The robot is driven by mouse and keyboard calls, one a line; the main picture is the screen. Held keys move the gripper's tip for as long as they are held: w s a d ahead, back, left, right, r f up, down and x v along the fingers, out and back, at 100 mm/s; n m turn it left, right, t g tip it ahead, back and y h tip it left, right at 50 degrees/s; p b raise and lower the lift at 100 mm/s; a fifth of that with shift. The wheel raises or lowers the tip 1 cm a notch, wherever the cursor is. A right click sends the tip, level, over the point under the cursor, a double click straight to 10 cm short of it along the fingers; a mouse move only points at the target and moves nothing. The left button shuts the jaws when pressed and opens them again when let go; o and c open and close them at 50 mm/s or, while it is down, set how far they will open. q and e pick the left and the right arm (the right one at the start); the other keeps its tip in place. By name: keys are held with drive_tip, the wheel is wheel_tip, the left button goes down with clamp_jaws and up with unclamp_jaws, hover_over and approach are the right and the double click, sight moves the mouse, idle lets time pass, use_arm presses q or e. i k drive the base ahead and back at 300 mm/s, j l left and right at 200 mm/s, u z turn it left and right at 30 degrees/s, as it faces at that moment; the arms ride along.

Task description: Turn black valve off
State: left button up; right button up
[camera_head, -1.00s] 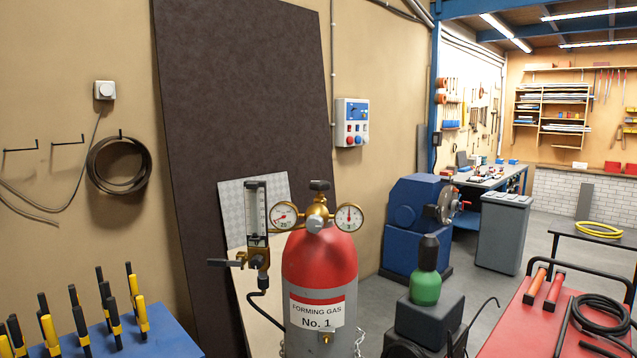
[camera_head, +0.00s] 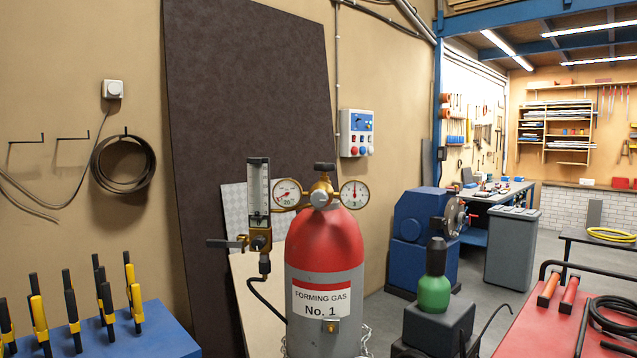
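A red and grey gas cylinder (camera_head: 324,262) labelled "FORMING GAS No. 1" stands upright at the centre. A brass regulator (camera_head: 320,195) with two round gauges sits on its top. A black valve knob (camera_head: 324,167) tops the regulator. A flowmeter (camera_head: 258,192) with a clear tube is at its left, and a dark lever handle (camera_head: 227,243) sticks out to the left below it. I cannot tell which of these is the task's black valve. Neither of my grippers is in view.
A blue table (camera_head: 160,325) with black and yellow clamps is at lower left. A green and black bottle (camera_head: 434,285) stands on a dark box right of the cylinder. A red table (camera_head: 545,325) with cables is at lower right. A large dark panel (camera_head: 250,90) leans behind.

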sight(324, 167)
drive_tip(key=i+l, duration=0.2)
drive_tip(key=l, duration=0.15)
drive_tip(key=i+l+u, duration=0.1)
drive_tip(key=l, duration=0.25)
drive_tip(key=i+l+u, duration=0.1)
drive_tip(key=i+l, duration=0.15)
drive_tip(key=l, duration=0.15)
drive_tip(key=i+l, duration=0.15)
drive_tip(key=l, duration=0.25)
